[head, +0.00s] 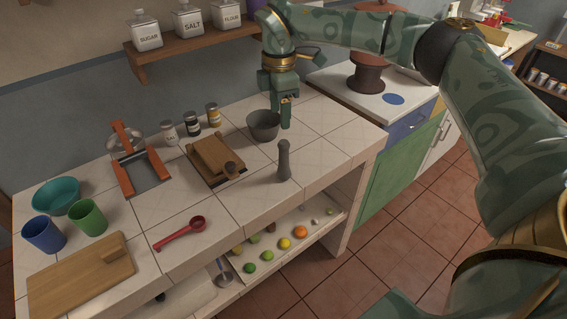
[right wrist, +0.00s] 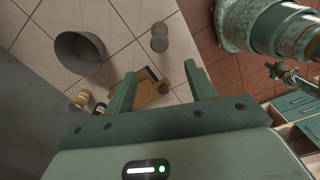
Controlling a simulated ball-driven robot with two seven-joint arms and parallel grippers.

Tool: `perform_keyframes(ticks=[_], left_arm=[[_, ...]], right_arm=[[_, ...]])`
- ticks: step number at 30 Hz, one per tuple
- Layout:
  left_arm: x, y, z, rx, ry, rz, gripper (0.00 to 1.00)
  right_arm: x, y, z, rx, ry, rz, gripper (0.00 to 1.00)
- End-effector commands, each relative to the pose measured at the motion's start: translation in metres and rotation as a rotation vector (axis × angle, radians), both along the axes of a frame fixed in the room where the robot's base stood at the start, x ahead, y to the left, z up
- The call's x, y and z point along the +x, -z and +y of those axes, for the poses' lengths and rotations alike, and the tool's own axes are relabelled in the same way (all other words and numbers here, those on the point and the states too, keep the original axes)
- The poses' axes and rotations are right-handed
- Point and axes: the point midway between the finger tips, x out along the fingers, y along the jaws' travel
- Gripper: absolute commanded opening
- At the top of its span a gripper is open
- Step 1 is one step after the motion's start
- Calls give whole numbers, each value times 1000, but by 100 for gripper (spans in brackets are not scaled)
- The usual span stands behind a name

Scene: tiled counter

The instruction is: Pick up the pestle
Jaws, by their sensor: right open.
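The pestle (head: 283,161) is a dark grey, slim piece standing upright on the tiled counter near its front edge. In the right wrist view the pestle (right wrist: 159,38) shows from above, beyond the fingertips. A grey mortar bowl (head: 263,126) stands behind it; it also shows in the right wrist view (right wrist: 79,54). My right gripper (head: 285,113) points down beside the mortar, behind the pestle and apart from it. In the right wrist view its two fingers (right wrist: 160,82) are spread with nothing held between them. My left gripper is not in view.
A wooden press-like box (head: 213,160) stands left of the pestle, with spice jars (head: 191,126) behind. A red ladle (head: 180,232), cups (head: 88,217) and a cutting board (head: 80,281) lie further left. A jar shelf (head: 190,43) hangs behind. Tiles right of the pestle are clear.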

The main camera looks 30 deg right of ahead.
Motion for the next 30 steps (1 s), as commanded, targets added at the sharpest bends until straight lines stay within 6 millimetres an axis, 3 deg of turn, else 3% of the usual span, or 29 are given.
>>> perform_keyframes(ticks=[3,9,15,24,30], left_arm=[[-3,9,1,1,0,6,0],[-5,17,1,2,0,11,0],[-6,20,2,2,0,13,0],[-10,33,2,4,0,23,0],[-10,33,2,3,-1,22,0]], right_arm=[[-1,37,0,1,-3,6,55],[0,76,1,3,-6,3,55],[-1,91,0,3,-6,1,55],[-3,136,-8,4,-7,2,55],[-3,138,-7,4,-7,-1,55]])
